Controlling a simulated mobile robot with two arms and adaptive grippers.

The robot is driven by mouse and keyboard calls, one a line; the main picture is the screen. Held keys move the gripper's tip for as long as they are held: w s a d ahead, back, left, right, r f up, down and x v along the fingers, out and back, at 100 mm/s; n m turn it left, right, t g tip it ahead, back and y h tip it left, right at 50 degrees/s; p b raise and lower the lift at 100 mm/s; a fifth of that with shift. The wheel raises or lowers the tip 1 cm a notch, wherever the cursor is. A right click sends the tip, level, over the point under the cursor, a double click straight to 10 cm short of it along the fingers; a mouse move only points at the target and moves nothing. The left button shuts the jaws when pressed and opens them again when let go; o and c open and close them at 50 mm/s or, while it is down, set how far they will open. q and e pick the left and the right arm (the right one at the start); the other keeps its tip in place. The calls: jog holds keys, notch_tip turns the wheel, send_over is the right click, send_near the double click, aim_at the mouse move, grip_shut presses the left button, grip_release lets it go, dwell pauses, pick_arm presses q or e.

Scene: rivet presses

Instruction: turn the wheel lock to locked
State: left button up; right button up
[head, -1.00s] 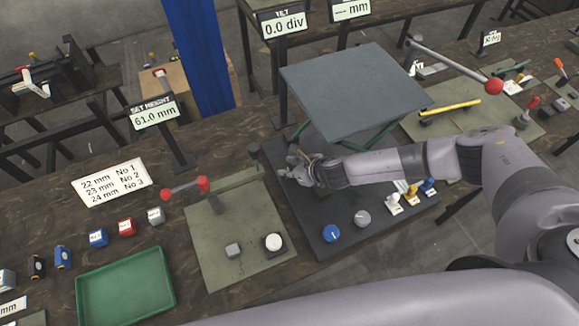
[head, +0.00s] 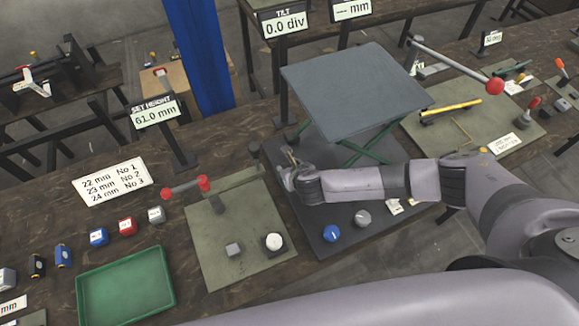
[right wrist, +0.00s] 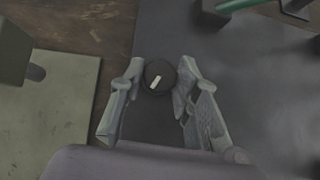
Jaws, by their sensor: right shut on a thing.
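A round black knob (right wrist: 160,75) with a short white mark shows in the right wrist view, between the fingers of my right gripper (right wrist: 154,88). I take it for the wheel lock. The mark slants, its upper end to the right. No lettering around the knob can be read. My right gripper is shut on the knob. In the head view my right gripper (head: 287,170) is at the left side of the dark base plate (head: 310,228), beside the lift table (head: 350,90), and hides the knob. My left gripper is not in view.
A blue knob (head: 331,233) and a grey knob (head: 362,217) stand on the base plate's near part. A press plate (head: 215,265) with a red-ended lever (head: 185,189) is just left. A green tray (head: 125,285) lies further left. A raised red-ball lever (head: 494,86) is at right.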

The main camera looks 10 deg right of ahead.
jog(key=m+h, duration=0.2)
jog(key=m, duration=0.1)
jog(key=m+h, duration=0.1)
jog(key=m, duration=0.1)
jog(key=shift+a+h, duration=0.25)
jog(key=shift+h, duration=0.15)
jog(key=shift+m+g, duration=0.3)
jog(key=shift+w, duration=0.1)
jog(key=o, duration=1.1)
jog(key=shift+o, duration=0.2)
jog(key=shift+r, duration=0.1)
jog(key=v, duration=1.2)
jog(key=shift+a, duration=0.15)
jog(key=shift+f, duration=0.2)
